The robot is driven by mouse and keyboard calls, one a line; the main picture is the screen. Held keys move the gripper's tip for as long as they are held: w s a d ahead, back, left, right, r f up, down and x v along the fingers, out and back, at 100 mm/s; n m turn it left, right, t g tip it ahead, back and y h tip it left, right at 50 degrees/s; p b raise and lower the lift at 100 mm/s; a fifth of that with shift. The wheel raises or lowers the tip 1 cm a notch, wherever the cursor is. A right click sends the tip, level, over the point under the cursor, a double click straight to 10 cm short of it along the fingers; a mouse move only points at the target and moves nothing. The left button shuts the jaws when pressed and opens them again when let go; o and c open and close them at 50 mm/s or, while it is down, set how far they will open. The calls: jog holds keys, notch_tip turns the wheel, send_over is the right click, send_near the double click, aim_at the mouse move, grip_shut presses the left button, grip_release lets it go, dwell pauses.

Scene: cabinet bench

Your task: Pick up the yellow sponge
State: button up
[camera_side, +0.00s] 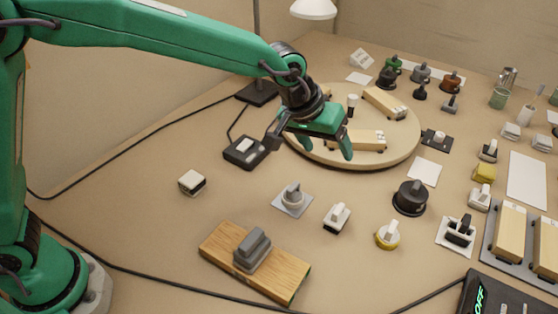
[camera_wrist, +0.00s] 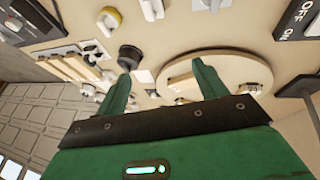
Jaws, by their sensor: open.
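My gripper (camera_side: 312,145) is green, open and empty, raised above the bench near the round wooden board's front left edge. It is well to the left of the yellow block. Both fingers also show apart in the wrist view (camera_wrist: 162,70), with nothing between them.
The round board (camera_side: 405,140) bears several wooden blocks. A wooden plank with a grey switch (camera_side: 252,250) lies in front.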

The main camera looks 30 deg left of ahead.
send_near(387, 227)
jog(key=shift+w+d+f+g+h, duration=0.15)
jog(key=shift+w+d+f, duration=0.1)
jog(key=shift+f, duration=0.35)
jog(key=shift+w+d+f+g+h, duration=0.15)
jog(key=shift+d+f, duration=0.1)
jog(key=shift+f, duration=0.35)
jog(key=shift+f, duration=0.1)
jog(key=shift+x, duration=2.45)
jog(key=shift+s, duration=0.1)
jog(key=shift+c, duration=0.2)
jog(key=c, duration=1)
